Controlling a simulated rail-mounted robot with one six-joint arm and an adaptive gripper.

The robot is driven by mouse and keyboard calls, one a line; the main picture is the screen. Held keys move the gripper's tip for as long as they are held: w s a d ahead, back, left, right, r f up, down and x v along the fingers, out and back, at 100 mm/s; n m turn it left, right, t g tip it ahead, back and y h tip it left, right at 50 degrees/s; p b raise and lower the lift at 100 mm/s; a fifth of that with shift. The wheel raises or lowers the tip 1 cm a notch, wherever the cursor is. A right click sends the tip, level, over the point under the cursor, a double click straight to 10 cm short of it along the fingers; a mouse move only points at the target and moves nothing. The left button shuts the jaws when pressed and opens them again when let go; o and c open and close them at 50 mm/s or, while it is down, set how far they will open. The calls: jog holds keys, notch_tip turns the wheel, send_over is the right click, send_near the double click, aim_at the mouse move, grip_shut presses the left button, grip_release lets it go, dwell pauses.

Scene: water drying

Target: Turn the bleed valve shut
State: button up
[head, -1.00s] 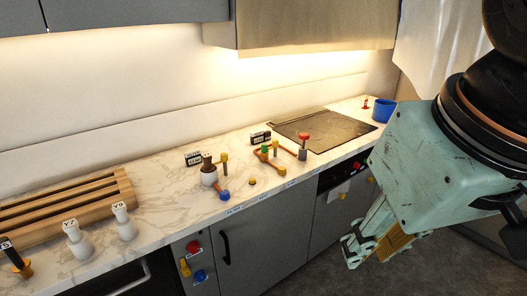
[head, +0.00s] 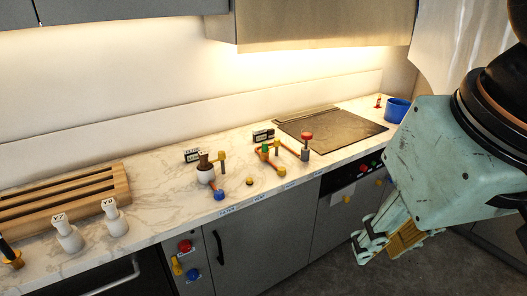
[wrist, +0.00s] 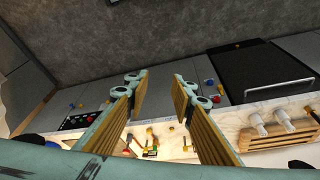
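Small piping with coloured handles stands on the marble counter. It has a blue knob (head: 219,195), a low yellow knob (head: 250,181), a green knob (head: 265,148), a yellow-topped post (head: 222,154) and a red-topped valve (head: 306,138). I cannot tell which is the bleed valve; the edge labels are too small to read surely. My gripper (head: 364,246) hangs in front of the counter, right of the piping and apart from it. In the wrist view my gripper (wrist: 160,88) is open and empty, its two padded fingers well apart, with the piping showing beyond them.
A wooden rack (head: 75,200) and white bottles (head: 116,218) stand at the left. A dark cooktop (head: 330,130) and a blue bin (head: 397,110) are at the right. Red and blue buttons (head: 185,246) sit on the cabinet front. The floor before the cabinets is clear.

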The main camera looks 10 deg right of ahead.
jog(key=shift+o, duration=0.2)
jog(key=o, duration=0.4)
jog(key=w+r+n+g+p, duration=0.15)
jog(key=w+r, duration=0.25)
jog(key=w, duration=0.5)
jog(key=w+r+n+t+p, duration=0.1)
jog(key=w+r+n+p, duration=0.2)
jog(key=w, duration=0.6)
jog(key=w+n+g+p, duration=0.2)
jog(key=w+n+p, duration=0.25)
jog(key=w, duration=1.55)
jog(key=w+f+n+p, duration=0.3)
jog(key=w+f+n, duration=0.1)
jog(key=w+f, duration=0.8)
jog(key=w+f+n+g+p, duration=0.1)
jog(key=w+f+n+p, duration=0.2)
jog(key=w+f, duration=0.9)
jog(key=shift+w+n+p, duration=0.4)
jog(key=shift+w+n, duration=0.5)
jog(key=shift+w, duration=1.4)
jog(key=shift+f+g, duration=0.15)
jog(key=shift+g, duration=0.1)
